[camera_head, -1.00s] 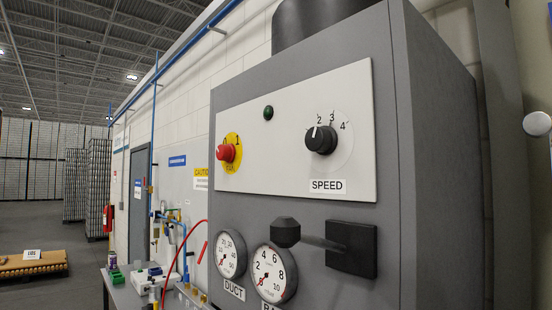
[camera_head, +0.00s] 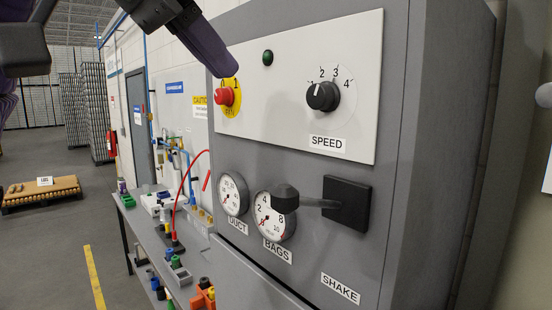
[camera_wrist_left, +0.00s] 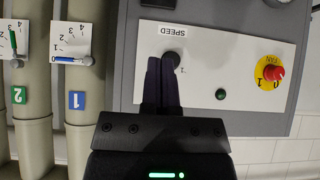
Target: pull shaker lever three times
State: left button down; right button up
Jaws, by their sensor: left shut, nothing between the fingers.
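The shaker lever (camera_head: 318,203) is a grey-black arm with a dark knob on its left end. It sticks out from a black square block (camera_head: 347,205) on the grey cabinet, above the SHAKE label (camera_head: 340,289). My left gripper (camera_head: 214,68) comes in from the upper left, near the top of the white panel, above and left of the lever and apart from it. Its dark fingers are shut and empty; they also show in the left wrist view (camera_wrist_left: 163,82). The lever is not seen in the wrist view. My right gripper is not seen.
The white panel (camera_head: 280,120) carries a red FAN knob (camera_head: 224,96), a green lamp (camera_head: 268,57) and a black SPEED knob (camera_head: 322,96). Two round gauges (camera_head: 274,215) sit left of the lever. A bench (camera_head: 150,240) with small items stands at the left.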

pick_arm(q)
send_over(276, 192)
notch_tip(276, 192, down, 7)
jog(key=shift+f, duration=2.05)
